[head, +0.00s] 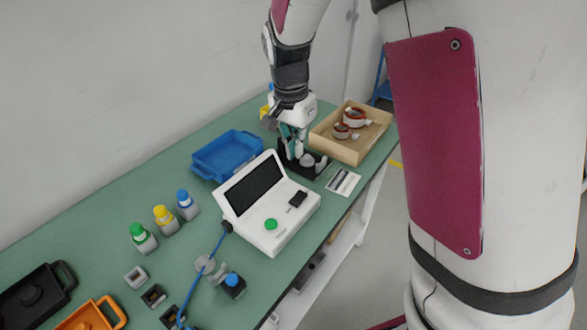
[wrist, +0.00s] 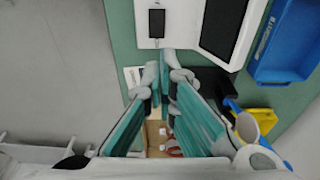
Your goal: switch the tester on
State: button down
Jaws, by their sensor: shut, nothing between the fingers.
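The tester (head: 288,232) is a white console with a sloped dark screen (head: 253,186), a black switch (head: 298,199) and a round green button (head: 271,224). In the wrist view the switch (wrist: 157,23) and screen (wrist: 222,26) show at the top. I cannot tell which way the switch is set. My gripper (head: 297,154) points down behind the tester in the head view, over a black fixture (head: 313,172). In the wrist view its fingers (wrist: 162,68) are shut and empty, with the tips close to the tester's edge and apart from the switch.
A wooden tray (head: 345,150) with ringed parts stands beyond the gripper. A blue tray (head: 222,173) lies behind the tester. A white card (head: 343,183), several capped bottles (head: 164,221) and a blue cable (head: 217,244) are around it. Orange and black trays are at lower left.

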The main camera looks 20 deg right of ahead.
aim_at(301, 192)
dwell(0.3)
jog(key=f, duration=0.4)
jog(key=d+f, duration=0.1)
jog(key=f, duration=0.4)
jog(key=w+f+b, duration=0.1)
jog(key=f, duration=0.4)
jog(key=shift+d, duration=0.2)
